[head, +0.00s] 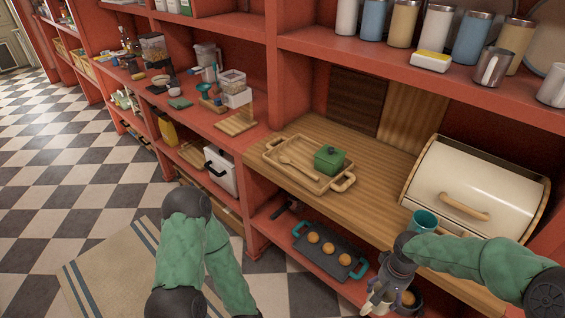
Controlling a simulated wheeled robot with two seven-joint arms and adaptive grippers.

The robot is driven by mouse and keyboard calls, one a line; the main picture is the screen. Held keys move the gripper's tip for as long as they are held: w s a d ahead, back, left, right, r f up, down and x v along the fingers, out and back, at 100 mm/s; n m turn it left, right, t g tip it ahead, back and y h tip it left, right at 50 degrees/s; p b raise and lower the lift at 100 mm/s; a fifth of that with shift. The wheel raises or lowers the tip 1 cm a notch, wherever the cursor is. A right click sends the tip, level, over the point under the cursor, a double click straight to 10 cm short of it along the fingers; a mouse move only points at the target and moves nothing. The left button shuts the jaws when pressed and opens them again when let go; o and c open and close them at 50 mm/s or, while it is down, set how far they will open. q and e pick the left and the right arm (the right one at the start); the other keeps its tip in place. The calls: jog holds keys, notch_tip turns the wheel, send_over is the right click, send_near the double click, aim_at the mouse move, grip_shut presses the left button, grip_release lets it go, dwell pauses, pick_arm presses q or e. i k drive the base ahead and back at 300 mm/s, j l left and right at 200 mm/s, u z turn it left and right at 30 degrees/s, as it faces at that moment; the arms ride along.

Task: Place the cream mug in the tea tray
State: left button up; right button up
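The wooden tray (275,157) with two handles sits on the wooden counter. A wooden spoon (300,170) and a green lidded pot (329,160) are in it. I cannot clearly pick out a cream mug. A pale grey mug (553,91), cut by the right edge, stands on the upper shelf beside a metallic mug (493,67). My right gripper (375,304) points down in front of the counter edge, right of and below the tray. Its fingers are small and partly hidden, so I cannot tell whether they are open. My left gripper is out of view.
A teal cup (424,220) stands on the counter close to my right wrist. A cream bread bin (470,185) fills the counter's right side. A dark tray with teal handles (318,255) holds several buns on the lower shelf. Canisters line the overhanging upper shelf (400,62).

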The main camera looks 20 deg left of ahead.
aim_at(298, 154)
jog(key=i+j+u, duration=0.35)
jog(key=j, duration=0.25)
jog(key=i+j+u, duration=0.4)
jog(key=i+j, duration=0.1)
